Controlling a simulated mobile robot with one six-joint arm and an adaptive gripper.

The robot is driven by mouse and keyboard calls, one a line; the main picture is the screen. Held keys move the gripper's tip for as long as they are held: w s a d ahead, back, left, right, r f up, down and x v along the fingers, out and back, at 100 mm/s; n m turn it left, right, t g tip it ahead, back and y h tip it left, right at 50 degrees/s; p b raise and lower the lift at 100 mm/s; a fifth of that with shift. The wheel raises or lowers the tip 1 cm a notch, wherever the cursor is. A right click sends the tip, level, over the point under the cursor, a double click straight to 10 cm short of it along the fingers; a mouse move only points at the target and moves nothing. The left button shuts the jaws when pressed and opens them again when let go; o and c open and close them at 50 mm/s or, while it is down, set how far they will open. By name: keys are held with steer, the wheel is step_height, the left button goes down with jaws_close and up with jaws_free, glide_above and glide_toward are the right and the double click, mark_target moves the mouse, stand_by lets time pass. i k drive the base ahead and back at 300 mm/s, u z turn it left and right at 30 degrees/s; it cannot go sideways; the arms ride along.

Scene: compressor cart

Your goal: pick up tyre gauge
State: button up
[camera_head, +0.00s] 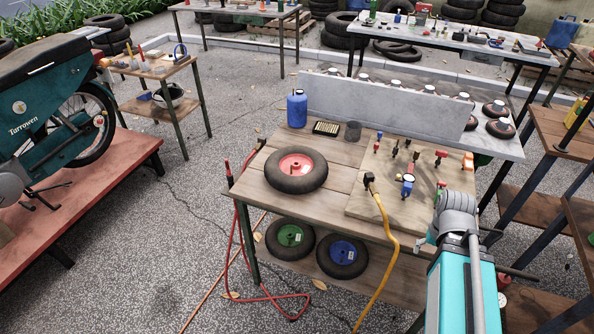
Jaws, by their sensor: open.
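The tyre gauge (408,186) looks to be the small blue piece with a round pale dial, on the light wooden board at the right of the workbench. It is among several small coloured fittings. My teal and grey arm reaches in from the bottom right, and its grey wrist part is just right of and nearer than the gauge. The gauge looks clear of the arm.
A wheel with a red hub (295,162) lies on the workbench (335,185). A yellow hose (385,240) hangs over the front edge, left of my arm. A blue bottle (297,109) stands at the back left. A grey upright panel (385,103) rises behind the bench.

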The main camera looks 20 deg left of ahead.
mark_target(467, 163)
steer(key=k, duration=0.65)
steer(key=z, duration=0.5)
steer(key=i, duration=1.85)
steer(key=u, duration=0.45)
